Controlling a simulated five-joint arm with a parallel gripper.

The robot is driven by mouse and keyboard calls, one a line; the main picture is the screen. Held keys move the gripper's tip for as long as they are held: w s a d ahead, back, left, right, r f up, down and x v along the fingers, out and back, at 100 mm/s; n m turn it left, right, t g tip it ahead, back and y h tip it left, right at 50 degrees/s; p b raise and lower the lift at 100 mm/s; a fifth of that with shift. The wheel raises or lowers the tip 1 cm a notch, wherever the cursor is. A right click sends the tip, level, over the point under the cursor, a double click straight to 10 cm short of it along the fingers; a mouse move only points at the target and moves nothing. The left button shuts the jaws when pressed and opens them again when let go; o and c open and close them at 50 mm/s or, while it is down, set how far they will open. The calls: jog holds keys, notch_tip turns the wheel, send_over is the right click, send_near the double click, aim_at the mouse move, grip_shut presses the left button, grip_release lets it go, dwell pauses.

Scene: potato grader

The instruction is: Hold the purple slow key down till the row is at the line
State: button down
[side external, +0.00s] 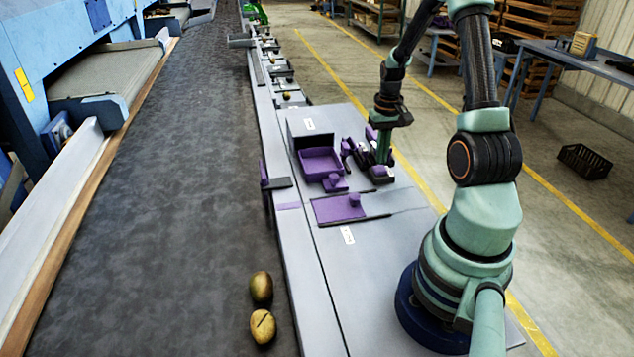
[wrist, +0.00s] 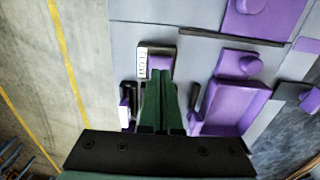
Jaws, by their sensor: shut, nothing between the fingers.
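The purple slow key (wrist: 161,63) sits in a dark housing beside a white label in the wrist view. My gripper (wrist: 158,76) is shut and empty, its green fingertips over the near edge of that key. I cannot tell whether the key is pressed down. In the side view my gripper (side external: 383,160) points straight down at the keys on the grey bench, and its tips partly hide them. Two potatoes (side external: 261,287) (side external: 263,326) lie one behind the other on the dark belt (side external: 190,170), near its right edge. A purple line (side external: 289,206) marks the belt's side rail, farther up than the potatoes.
A purple tray (side external: 320,164) stands left of the keys on the bench, and it shows in the wrist view (wrist: 226,108). A purple sliding plate with a knob (side external: 338,208) lies nearer. Another purple-and-white key (wrist: 125,107) is left of my fingers. A purple flap (side external: 265,174) stands at the belt edge.

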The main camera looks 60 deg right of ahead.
aim_at(380, 168)
jog(key=shift+f, duration=0.5)
jog(key=shift+f, duration=0.6)
dwell(1.8)
jog(key=shift+r, duration=3.55)
